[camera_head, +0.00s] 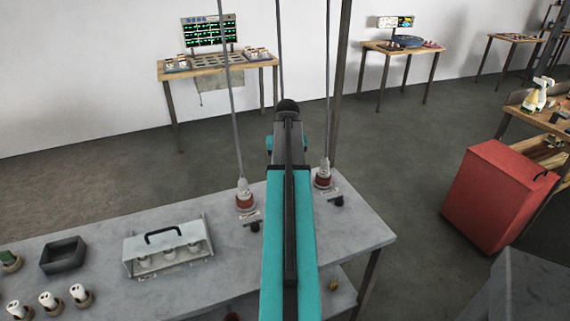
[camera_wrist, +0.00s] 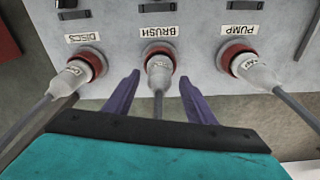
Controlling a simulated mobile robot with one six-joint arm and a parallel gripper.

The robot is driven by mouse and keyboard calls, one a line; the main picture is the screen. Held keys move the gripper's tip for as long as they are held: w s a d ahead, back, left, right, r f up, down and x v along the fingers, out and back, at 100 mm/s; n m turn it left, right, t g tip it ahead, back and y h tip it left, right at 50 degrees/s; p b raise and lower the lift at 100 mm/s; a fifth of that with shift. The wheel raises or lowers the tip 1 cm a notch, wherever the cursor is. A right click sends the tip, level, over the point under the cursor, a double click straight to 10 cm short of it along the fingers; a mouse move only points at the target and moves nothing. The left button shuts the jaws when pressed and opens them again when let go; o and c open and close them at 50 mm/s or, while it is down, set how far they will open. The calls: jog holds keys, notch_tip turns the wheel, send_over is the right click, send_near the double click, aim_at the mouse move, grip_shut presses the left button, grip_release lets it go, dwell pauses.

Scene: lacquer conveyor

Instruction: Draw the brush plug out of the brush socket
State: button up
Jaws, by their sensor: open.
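In the wrist view the brush plug (camera_wrist: 159,70) is a pale plug with a grey cord. It sits in the brush socket (camera_wrist: 157,47), a red-ringed round socket under an upside-down BRUSH label. My gripper (camera_wrist: 159,77) is open, with one purple finger on each side of the plug. A gap shows between each finger and the plug, so I see no contact. In the head view my teal arm hides the brush plug, its socket and my fingers.
The DISC plug (camera_wrist: 75,73) and PUMP plug (camera_wrist: 246,66) sit in sockets on either side, their cords slanting outward. In the head view, hanging cords flank my arm. A handled box (camera_head: 165,247) and a dark tray (camera_head: 63,256) stand left on the grey bench (camera_head: 220,268).

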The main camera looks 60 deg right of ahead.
jog(key=shift+f, duration=0.75)
jog(key=c, duration=1.2)
jog(key=shift+d+r, duration=0.1)
jog(key=shift+r, duration=0.15)
jog(key=shift+r+p, duration=0.45)
jog(key=shift+p, duration=0.1)
jog(key=shift+r+p, duration=1.5)
jog(key=shift+r, duration=0.85)
jog(key=shift+r+p, duration=0.95)
jog(key=shift+r, duration=0.5)
